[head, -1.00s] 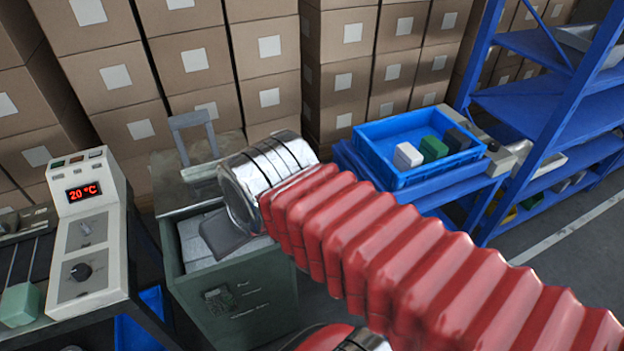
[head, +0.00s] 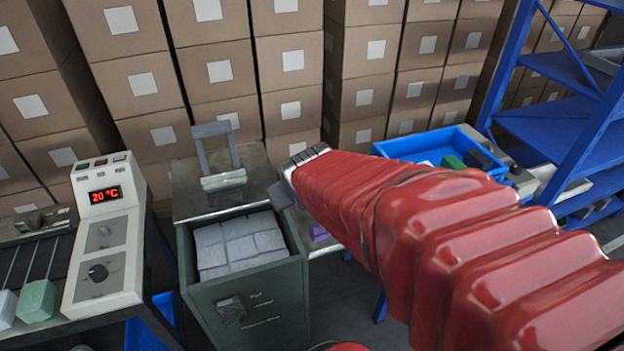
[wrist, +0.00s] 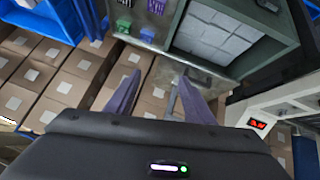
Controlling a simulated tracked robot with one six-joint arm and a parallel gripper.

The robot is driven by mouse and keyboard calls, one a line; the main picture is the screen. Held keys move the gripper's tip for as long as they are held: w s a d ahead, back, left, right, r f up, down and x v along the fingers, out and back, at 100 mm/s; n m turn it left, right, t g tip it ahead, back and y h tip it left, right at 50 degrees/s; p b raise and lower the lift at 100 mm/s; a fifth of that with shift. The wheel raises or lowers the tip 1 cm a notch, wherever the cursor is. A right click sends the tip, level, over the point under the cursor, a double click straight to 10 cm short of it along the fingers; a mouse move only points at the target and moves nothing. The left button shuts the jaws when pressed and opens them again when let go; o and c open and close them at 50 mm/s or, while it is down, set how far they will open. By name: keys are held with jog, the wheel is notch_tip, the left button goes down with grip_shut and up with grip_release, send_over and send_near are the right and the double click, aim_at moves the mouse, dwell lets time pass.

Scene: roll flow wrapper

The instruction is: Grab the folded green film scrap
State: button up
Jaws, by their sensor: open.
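A small green piece (wrist: 123,26) shows in the wrist view, beside small purple pieces (wrist: 147,35) on a surface next to the cabinet. It may be the folded green film scrap, but its folds are too small to make out. In the head view my arm hides most of that surface, and only a purple piece (head: 318,233) shows there. My gripper (wrist: 161,74) is open, its two fingers apart with nothing between them. The green piece lies beyond the fingertips, up and to the left. In the head view only a dark part of the gripper (head: 279,194) shows.
A green cabinet (head: 250,310) with an open top holds grey blocks. A blue crate (head: 415,147) with a green block (head: 453,162) stands at right, by blue shelving (head: 560,120). A control box (head: 105,235) reading 20 °C and a pale green block (head: 38,300) are at left. Stacked cartons (head: 290,60) close off the back.

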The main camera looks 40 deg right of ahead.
jog(key=d+f+t, duration=0.1)
jog(key=d+f, duration=0.4)
jog(key=d, duration=0.1)
jog(key=w+d+f+t, duration=0.1)
jog(key=d+f, duration=0.4)
jog(key=d+f+t, duration=0.1)
jog(key=d+f, duration=0.4)
jog(key=d, duration=0.1)
jog(key=shift+w+d+f, duration=0.15)
jog(key=shift+w+d, duration=0.15)
jog(key=s+f, duration=0.1)
jog(key=s+d+f+t, duration=0.1)
jog(key=s+f+m+t, duration=0.1)
jog(key=f, duration=0.1)
jog(key=shift+d+f, duration=0.1)
jog(key=shift+d, duration=0.15)
jog(key=shift+s+f+t, duration=0.25)
jog(key=shift+s+t, duration=0.15)
jog(key=shift+w, duration=0.1)
jog(key=x, duration=0.8)
jog(key=shift+w+f, duration=0.15)
jog(key=shift+w, duration=0.05)
jog(key=shift+w, duration=0.1)
